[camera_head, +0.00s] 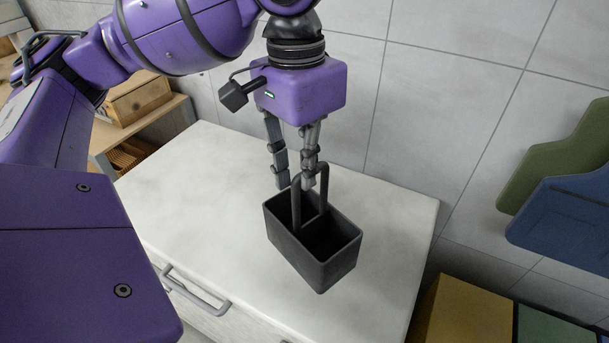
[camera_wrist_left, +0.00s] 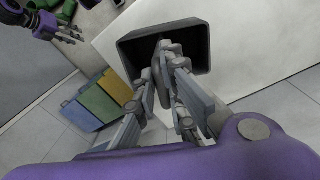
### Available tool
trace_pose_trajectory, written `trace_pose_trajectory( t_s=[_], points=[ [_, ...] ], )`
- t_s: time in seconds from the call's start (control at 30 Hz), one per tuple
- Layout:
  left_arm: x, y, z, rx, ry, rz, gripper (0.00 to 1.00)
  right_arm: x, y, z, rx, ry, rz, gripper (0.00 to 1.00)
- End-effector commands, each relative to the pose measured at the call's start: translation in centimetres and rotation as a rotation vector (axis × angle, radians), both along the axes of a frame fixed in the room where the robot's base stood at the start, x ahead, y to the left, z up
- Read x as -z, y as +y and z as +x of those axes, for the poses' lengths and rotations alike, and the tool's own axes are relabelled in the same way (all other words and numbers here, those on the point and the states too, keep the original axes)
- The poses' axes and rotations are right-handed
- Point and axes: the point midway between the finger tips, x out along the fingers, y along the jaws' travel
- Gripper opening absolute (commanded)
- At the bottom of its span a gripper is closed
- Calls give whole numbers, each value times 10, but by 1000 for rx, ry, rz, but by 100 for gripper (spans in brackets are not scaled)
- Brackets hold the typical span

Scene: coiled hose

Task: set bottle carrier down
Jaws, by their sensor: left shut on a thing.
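The bottle carrier (camera_head: 310,262) is a dark grey open box with a divider and a raised loop handle. It is over the white-topped cabinet (camera_head: 210,190); I cannot tell whether its bottom touches the top. My left gripper (camera_head: 296,187) points down from above and is shut on the carrier's handle. In the left wrist view the carrier (camera_wrist_left: 203,45) is beyond the fingers, and its inside is dark with no bottles visible. My right gripper (camera_wrist_left: 62,30) shows small at the top left of that view; its finger opening is unclear.
The cabinet top is clear around the carrier. A drawer handle (camera_head: 195,290) is on the cabinet's front. A tiled wall (camera_head: 440,110) stands behind. Green (camera_head: 555,160) and blue (camera_head: 565,220) panels are at the right, and a yellow box (camera_head: 465,312) is at the lower right.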

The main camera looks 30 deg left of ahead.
Motion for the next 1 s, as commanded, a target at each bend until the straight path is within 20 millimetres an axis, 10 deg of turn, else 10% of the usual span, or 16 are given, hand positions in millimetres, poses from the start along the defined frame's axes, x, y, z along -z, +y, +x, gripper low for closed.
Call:
trace_pose_trajectory(
  t_s=[0.27, 0.7, 1.0],
  points=[
    [34, 10, 22, 3, 4, 0, 0, -6, -5, 24, -1, -53, -10, 40],
    [83, 17, 38, 3, 6, 1, 0, 11, -6, 8, -1, -18, -13, 40],
    [84, 17, 38, 4, 0, 1, 0, 6, -6, 12, -2, -29, -14, 40]
  ],
)
